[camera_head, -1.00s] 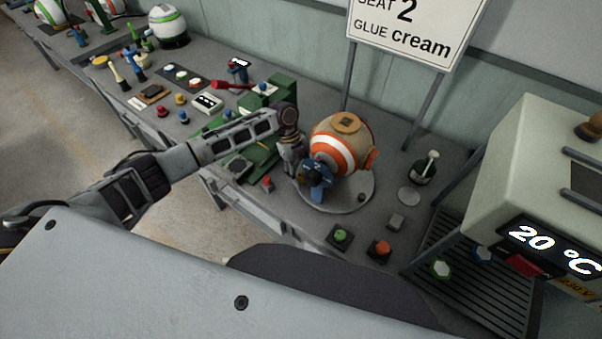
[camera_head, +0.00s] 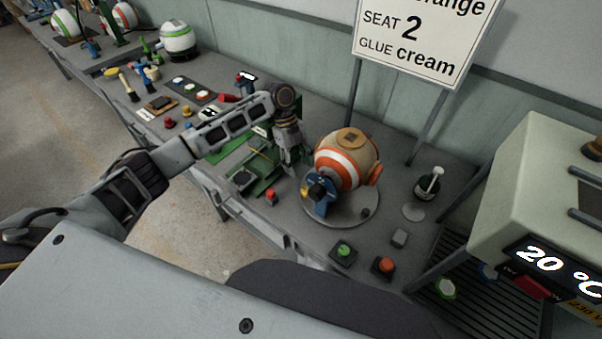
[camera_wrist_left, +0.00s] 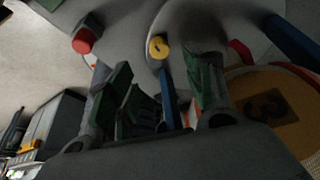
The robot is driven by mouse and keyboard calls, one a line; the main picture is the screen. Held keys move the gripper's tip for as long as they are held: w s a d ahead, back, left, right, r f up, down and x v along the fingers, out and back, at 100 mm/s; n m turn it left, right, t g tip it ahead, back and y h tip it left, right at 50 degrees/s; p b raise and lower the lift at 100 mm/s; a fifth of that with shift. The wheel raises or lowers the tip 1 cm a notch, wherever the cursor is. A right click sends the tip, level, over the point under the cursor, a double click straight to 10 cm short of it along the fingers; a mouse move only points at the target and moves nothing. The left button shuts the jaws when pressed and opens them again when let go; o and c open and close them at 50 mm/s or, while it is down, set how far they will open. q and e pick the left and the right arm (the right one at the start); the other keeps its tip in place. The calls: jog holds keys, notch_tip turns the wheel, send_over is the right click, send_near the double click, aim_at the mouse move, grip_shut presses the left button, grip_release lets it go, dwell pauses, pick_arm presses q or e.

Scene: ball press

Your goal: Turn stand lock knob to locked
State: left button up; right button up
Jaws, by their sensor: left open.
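The orange-and-cream striped ball (camera_head: 346,163) sits on a round grey stand plate (camera_head: 345,212). A blue bracket (camera_head: 322,207) with a dark knob on it stands at the ball's front left. A small yellow knob (camera_head: 304,191) is on the plate beside the bracket; it also shows in the left wrist view (camera_wrist_left: 158,47). A small dark knob (camera_head: 366,212) sits at the plate's front right. I cannot read which knob is the lock or its setting. My left gripper (camera_head: 293,168) is open and empty, left of the ball; its fingers (camera_wrist_left: 158,68) point toward the yellow knob, apart from it. My right gripper is out of view.
A red button (camera_head: 271,196) is near the front edge. Green (camera_head: 344,250) and orange (camera_head: 386,265) buttons lie front right. A glue pot (camera_head: 428,187) and an oven (camera_head: 535,205) stand at right.

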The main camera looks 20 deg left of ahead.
pick_arm(q)
jog(key=shift+v, duration=1.1)
jog(key=shift+s+f, duration=0.1)
jog(key=shift+s, duration=0.05)
